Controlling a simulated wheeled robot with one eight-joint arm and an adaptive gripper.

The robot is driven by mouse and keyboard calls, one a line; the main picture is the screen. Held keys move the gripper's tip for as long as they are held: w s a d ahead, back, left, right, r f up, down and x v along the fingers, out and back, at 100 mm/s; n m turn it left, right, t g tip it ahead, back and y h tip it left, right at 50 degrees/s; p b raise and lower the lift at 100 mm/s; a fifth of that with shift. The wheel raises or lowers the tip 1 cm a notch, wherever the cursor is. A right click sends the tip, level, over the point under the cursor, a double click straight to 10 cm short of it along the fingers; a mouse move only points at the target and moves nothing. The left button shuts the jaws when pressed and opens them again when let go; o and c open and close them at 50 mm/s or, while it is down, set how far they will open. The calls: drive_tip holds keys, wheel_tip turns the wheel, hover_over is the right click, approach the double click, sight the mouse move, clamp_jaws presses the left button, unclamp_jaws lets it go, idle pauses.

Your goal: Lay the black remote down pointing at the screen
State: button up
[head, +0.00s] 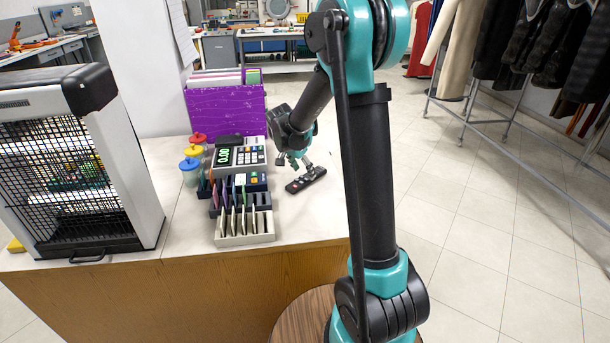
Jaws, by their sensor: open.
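The black remote (306,180) lies flat on the counter, right of the cash register and near the counter's right side. It lies slantwise, one end toward the lower left and the other toward the upper right; coloured buttons show on top. My gripper (297,163) is open just above and behind the remote, fingers pointing down. I cannot tell whether a fingertip touches it. The only lit display I see is the green one on the cash register (249,158); no separate screen is clearly visible. My arm covers part of the view to the right.
The pale counter (305,220) is bare around the remote. Left of it stand a slotted card rack (243,240), lidded jars (191,172), a purple file box (226,109) and a caged appliance (78,165). Clothes hang on a rail (515,150) at right.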

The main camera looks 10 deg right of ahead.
drive_tip(key=v, duration=0.9)
drive_tip(key=s+d+f+n+y, duration=0.1)
drive_tip(key=s+d+f+n, duration=0.1)
drive_tip(key=s, duration=0.7)
drive_tip(key=s+d+f+n+t+y, duration=0.1)
drive_tip(key=s+d+f+n, duration=0.2)
drive_tip(key=s, duration=0.6)
drive_tip(key=s+d+f+n+y, duration=0.1)
drive_tip(key=s+d+f+n, duration=0.1)
drive_tip(key=s+f+n, duration=0.3)
drive_tip(key=shift+s+d, duration=0.15)
drive_tip(key=shift+s, duration=1)
drive_tip(key=shift+s+d, duration=0.15)
drive_tip(key=shift+s, duration=1.05)
